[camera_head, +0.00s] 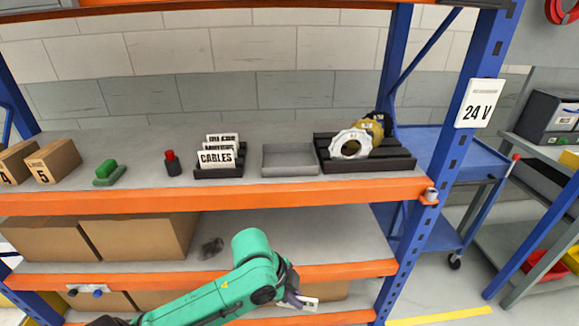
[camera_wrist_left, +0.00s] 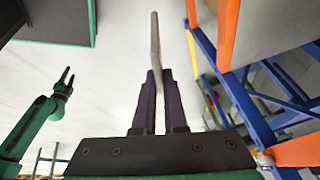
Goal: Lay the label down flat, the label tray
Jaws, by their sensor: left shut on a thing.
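My left gripper (camera_head: 290,298) is in front of the lower shelf, below the upper shelf's orange beam. It is shut on a white label (camera_head: 309,304), which sticks out to the right of the fingers. In the left wrist view the label (camera_wrist_left: 155,40) shows edge-on as a thin pale plate between the dark fingers (camera_wrist_left: 158,100). A shallow grey tray (camera_head: 290,172), empty, sits on the upper shelf, well above the gripper. My right gripper (camera_wrist_left: 66,78) shows small in the left wrist view, its fingers apart and empty.
Left of the tray stands a black rack (camera_head: 219,172) with upright cards, one reading CABLES. Right of it is a black holder (camera_head: 368,163) with ring-shaped parts. The orange beam (camera_head: 220,199) edges the shelf. A blue upright (camera_head: 440,130) bears a 24 V sign (camera_head: 479,104).

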